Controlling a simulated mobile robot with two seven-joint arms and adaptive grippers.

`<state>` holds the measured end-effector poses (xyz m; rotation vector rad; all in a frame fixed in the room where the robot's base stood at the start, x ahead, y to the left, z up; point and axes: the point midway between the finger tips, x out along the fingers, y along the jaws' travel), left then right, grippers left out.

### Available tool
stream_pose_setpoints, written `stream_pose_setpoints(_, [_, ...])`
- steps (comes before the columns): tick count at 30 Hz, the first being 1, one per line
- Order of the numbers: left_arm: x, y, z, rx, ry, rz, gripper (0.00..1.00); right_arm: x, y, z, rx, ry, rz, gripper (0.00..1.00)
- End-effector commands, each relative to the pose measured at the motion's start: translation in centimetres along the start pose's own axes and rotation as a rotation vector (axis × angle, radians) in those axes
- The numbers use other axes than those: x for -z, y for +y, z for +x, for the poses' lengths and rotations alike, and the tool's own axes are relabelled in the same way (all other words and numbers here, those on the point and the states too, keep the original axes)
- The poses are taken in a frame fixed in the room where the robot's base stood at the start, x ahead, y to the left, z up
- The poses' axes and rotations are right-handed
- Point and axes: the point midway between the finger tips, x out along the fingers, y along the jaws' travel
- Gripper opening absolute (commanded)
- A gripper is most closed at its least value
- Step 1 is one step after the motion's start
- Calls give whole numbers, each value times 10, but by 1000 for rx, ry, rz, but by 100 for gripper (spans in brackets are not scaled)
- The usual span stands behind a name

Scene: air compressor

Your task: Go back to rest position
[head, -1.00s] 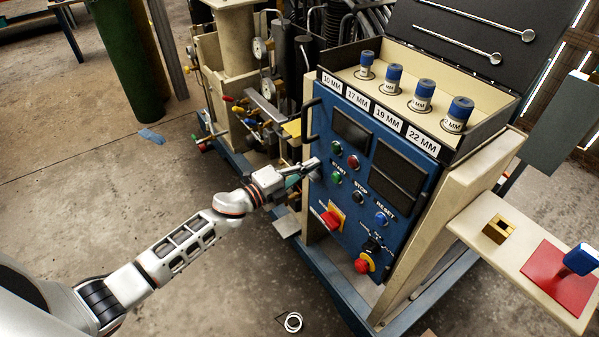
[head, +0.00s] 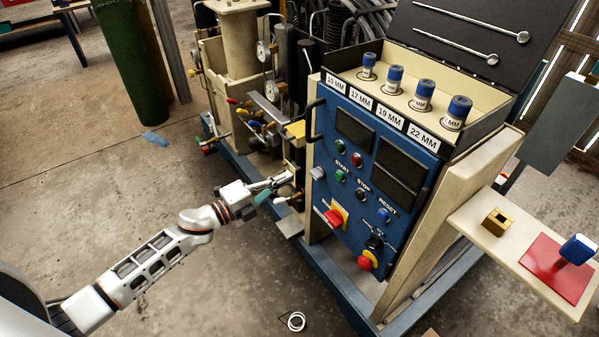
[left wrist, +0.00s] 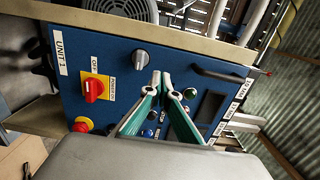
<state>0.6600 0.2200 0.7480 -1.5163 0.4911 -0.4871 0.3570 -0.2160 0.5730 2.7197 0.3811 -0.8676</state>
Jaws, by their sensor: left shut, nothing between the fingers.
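My left gripper (head: 276,188) is shut and empty, left of the blue control panel (head: 347,195) and apart from it. In the left wrist view its green-lined fingers (left wrist: 164,82) come together at the tips, in front of the panel (left wrist: 135,58). The panel carries a red rotary switch on a yellow plate (head: 334,217), a red emergency knob (head: 367,261) and several small buttons. In the left wrist view a silver selector knob (left wrist: 140,59) shows beyond the fingers. My right gripper is not in view.
The compressor machinery (head: 262,110) stands behind my left gripper. A tray (head: 410,88) with several blue-topped sockets sits atop the panel. A side shelf (head: 482,238) at right holds a brass block and a red plate.

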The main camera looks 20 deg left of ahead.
Motion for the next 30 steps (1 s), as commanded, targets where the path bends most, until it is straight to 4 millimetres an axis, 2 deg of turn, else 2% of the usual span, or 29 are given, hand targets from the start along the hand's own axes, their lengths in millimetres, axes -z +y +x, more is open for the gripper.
stream_pose_setpoints(1, [0, 1, -10, -2, 0, 0, 0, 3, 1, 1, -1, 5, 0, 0])
stream_pose_setpoints(6, [-1, 1, -28, -1, 1, 0, 0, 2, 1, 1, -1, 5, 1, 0])
stream_pose_setpoints(17, [5, 2, -38, 0, -17, -44, 0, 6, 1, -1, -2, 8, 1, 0])
stream_pose_setpoints(20, [18, 7, -48, 1, -69, -171, 0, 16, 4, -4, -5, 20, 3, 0])
stream_pose_setpoints(23, [38, 20, -69, -9, -164, -383, 0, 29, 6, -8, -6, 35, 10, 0])
stream_pose_setpoints(26, [63, 42, -98, -38, -281, -630, 0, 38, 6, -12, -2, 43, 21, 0])
stream_pose_setpoints(30, [103, 76, -146, -100, -455, -969, 0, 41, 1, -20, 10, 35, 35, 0])
